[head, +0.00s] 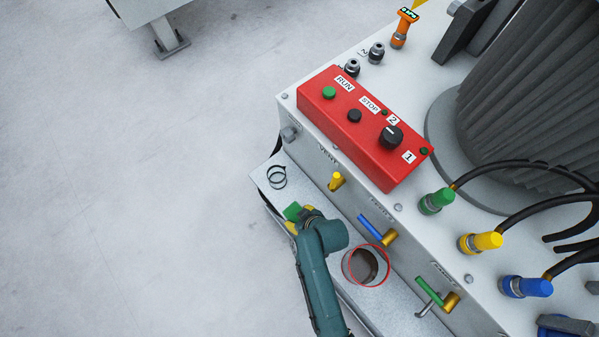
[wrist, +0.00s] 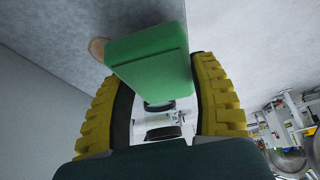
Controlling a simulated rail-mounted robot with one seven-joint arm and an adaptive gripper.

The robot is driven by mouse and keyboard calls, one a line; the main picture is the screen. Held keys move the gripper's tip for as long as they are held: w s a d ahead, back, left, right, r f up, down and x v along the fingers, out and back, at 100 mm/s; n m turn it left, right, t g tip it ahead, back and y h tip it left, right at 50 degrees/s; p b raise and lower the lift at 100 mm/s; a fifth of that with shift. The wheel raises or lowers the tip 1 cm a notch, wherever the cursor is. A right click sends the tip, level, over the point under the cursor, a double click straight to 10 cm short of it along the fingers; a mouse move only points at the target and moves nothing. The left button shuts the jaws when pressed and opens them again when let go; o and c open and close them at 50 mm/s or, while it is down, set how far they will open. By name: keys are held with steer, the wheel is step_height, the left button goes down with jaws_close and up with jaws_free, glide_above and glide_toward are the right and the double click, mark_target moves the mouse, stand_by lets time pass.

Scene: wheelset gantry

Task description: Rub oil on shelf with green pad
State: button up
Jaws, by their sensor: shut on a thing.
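My gripper (head: 299,219) is shut on the green pad (head: 292,211), over the left part of the shelf (head: 345,245) along the machine's front. In the wrist view the pad (wrist: 146,58) sits between the two yellow fingers and sticks out beyond them. A brown patch (wrist: 98,48), perhaps oil, shows beside the pad's upper left edge on a grey surface, partly hidden by the pad. I cannot tell whether the pad touches the shelf. My arm hides part of the shelf in the head view.
Yellow (head: 337,181), blue (head: 375,229) and green (head: 428,291) valve handles jut out above the shelf.

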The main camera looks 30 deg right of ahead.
steer(key=shift+f+b, duration=0.6)
steer(key=shift+f, duration=0.4)
steer(key=shift+d, duration=0.1)
steer(key=shift+w+d, duration=0.15)
steer(key=shift+d, duration=0.7)
steer(key=shift+w+d, duration=0.1)
steer(key=shift+d, duration=0.7)
steer(key=shift+w+d, duration=0.1)
steer(key=shift+d, duration=0.45)
steer(key=shift+f+b, duration=0.25)
steer(key=shift+b, duration=0.1)
steer(key=shift+a+r+p, duration=0.1)
steer(key=shift+a+p, duration=0.1)
steer(key=shift+p, duration=0.2)
